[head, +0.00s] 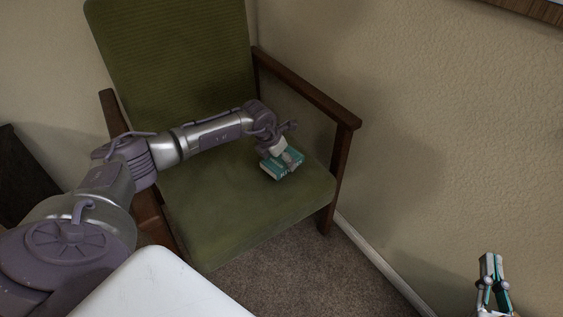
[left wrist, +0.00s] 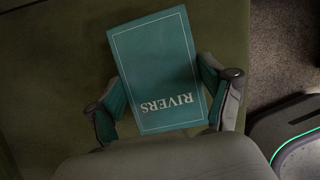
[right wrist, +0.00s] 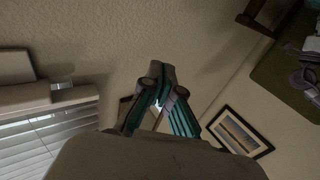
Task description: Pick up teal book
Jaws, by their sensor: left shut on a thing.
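The teal book (head: 282,168) lies on the seat of the green chair, near its front right part. In the left wrist view the book (left wrist: 158,70) shows a teal cover with a thin pale border and the word RIVERS upside down. My left gripper (head: 284,157) is at the book, and in its wrist view the two fingers (left wrist: 165,103) stand against opposite sides of the book, shut on it. My right gripper (head: 489,262) is at the lower right, away from the chair and empty. Its fingertips (right wrist: 161,75) come together in the right wrist view.
The green chair (head: 215,215) has dark wooden arms; its right armrest (head: 310,90) stands near my left gripper. A textured wall (head: 450,120) is behind and to the right. Carpet (head: 310,270) lies in front. A framed picture (right wrist: 238,130) and window blinds (right wrist: 50,130) show in the right wrist view.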

